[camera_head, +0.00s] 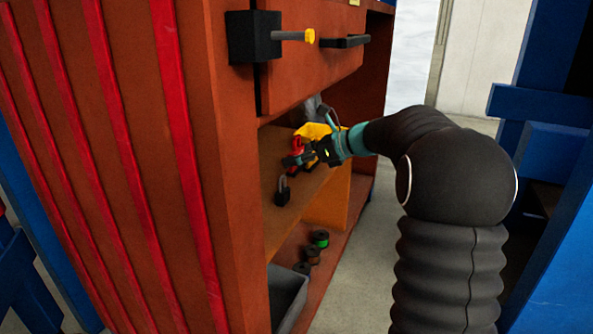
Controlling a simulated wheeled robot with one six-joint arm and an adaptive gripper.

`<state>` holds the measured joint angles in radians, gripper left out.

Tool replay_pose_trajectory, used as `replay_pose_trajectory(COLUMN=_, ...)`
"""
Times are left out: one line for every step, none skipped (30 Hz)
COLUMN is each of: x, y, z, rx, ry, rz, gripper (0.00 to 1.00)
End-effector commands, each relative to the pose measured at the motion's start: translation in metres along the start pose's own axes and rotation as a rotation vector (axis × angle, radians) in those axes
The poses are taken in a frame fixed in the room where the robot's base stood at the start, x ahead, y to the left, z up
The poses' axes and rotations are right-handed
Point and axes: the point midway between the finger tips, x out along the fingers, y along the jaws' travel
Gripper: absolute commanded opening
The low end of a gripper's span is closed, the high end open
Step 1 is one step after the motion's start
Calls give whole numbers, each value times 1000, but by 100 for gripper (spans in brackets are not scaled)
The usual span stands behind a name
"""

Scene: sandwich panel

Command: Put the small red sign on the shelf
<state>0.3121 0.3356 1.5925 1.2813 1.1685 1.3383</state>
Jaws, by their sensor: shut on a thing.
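My gripper (308,157) reaches from the right into the open shelf (277,235) of the orange-red cabinet. It is shut on a small red thing (296,144), which fits the red sign, though it is too small and partly hidden to read. I cannot tell whether the red thing touches the shelf board. The fingers are partly hidden against the dark and yellow things behind them.
A dark padlock (282,192) is on the shelf near its front left. A yellow thing (313,131) lies behind my gripper. Several spools (319,239) and a grey bin (287,296) are below. A drawer with a dark handle (345,41) is above.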

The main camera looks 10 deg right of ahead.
Motion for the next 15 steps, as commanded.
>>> replay_pose_trajectory(x=2, y=0, z=-5, rx=2, ry=1, rz=1, gripper=45)
replay_pose_trajectory(x=4, y=0, z=-8, rx=3, ry=1, rz=1, gripper=45)
replay_pose_trajectory(x=6, y=0, z=-14, rx=3, ry=1, rz=1, gripper=45)
replay_pose_trajectory(x=8, y=0, z=-18, rx=3, ry=1, rz=1, gripper=45)
replay_pose_trajectory(x=10, y=0, z=-22, rx=3, ry=1, rz=1, gripper=45)
replay_pose_trajectory(x=12, y=0, z=-28, rx=4, ry=1, rz=1, gripper=45)
replay_pose_trajectory(x=13, y=0, z=-31, rx=4, ry=0, rz=1, gripper=45)
replay_pose_trajectory(x=14, y=0, z=-33, rx=2, ry=0, rz=1, gripper=45)
replay_pose_trajectory(x=15, y=0, z=-35, rx=1, ry=0, rz=1, gripper=45)
replay_pose_trajectory(x=15, y=0, z=-35, rx=0, ry=0, rz=1, gripper=45)
replay_pose_trajectory(x=15, y=0, z=-35, rx=0, ry=0, rz=1, gripper=45)
replay_pose_trajectory(x=15, y=0, z=-34, rx=0, ry=-1, rz=1, gripper=45)
replay_pose_trajectory(x=15, y=0, z=-34, rx=0, ry=0, rz=1, gripper=45)
replay_pose_trajectory(x=15, y=0, z=-34, rx=0, ry=0, rz=1, gripper=45)
replay_pose_trajectory(x=15, y=0, z=-34, rx=0, ry=0, rz=1, gripper=45)
